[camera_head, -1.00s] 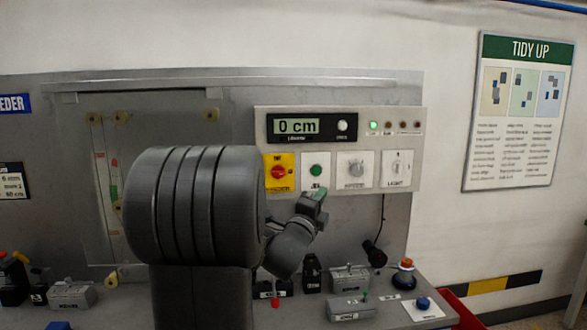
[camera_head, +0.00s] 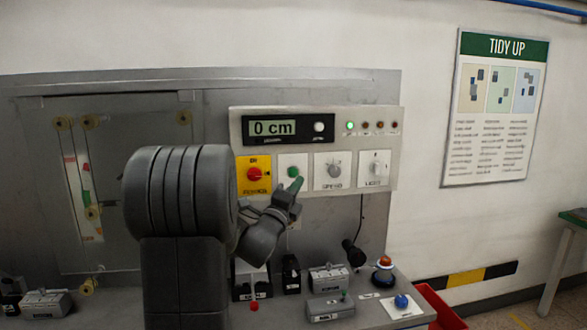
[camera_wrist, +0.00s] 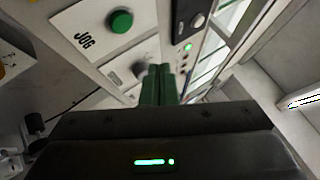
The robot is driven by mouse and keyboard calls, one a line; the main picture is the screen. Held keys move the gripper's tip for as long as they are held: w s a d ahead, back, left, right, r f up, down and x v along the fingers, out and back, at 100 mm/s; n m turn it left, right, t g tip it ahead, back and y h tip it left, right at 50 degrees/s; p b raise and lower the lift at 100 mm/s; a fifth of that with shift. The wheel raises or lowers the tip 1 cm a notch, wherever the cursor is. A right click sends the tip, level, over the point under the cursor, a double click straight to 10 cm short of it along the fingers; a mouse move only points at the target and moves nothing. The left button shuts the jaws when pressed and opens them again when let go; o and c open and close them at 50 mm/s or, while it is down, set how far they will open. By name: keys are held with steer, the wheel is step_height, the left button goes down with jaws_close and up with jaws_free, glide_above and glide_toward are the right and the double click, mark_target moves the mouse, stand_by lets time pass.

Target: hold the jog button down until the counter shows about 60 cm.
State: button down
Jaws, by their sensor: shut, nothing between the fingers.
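The green round jog button (camera_head: 293,171) sits on a white plate in the control panel. In the wrist view the button (camera_wrist: 120,21), with JOG printed beside it, is up and to the left of my fingertips. The counter (camera_head: 272,128) above it reads 0 cm. My gripper (camera_head: 296,184) is shut and empty, its green fingertips just below the button in the head view. In the wrist view my fingertips (camera_wrist: 158,74) lie together and apart from the button.
A yellow plate with a red knob (camera_head: 254,174) is left of the button. A grey dial (camera_head: 334,171) and a light switch (camera_head: 376,168) are right of it. Small boxes and a blue button (camera_head: 402,301) stand on the shelf below. One indicator lamp (camera_head: 350,126) is lit green.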

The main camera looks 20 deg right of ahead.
mark_target(293, 173)
steer(key=shift+w+d, duration=0.2)
steer(key=shift+w, duration=0.65)
steer(key=shift+w+d, duration=0.25)
steer(key=shift+w, duration=0.65)
steer(key=shift+w+d, duration=0.2)
steer(key=shift+w, duration=0.65)
steer(key=shift+w, duration=0.1)
steer(key=shift+w+d+b, duration=0.1)
steer(key=shift+w+b, duration=0.2)
steer(key=shift+b, duration=0.15)
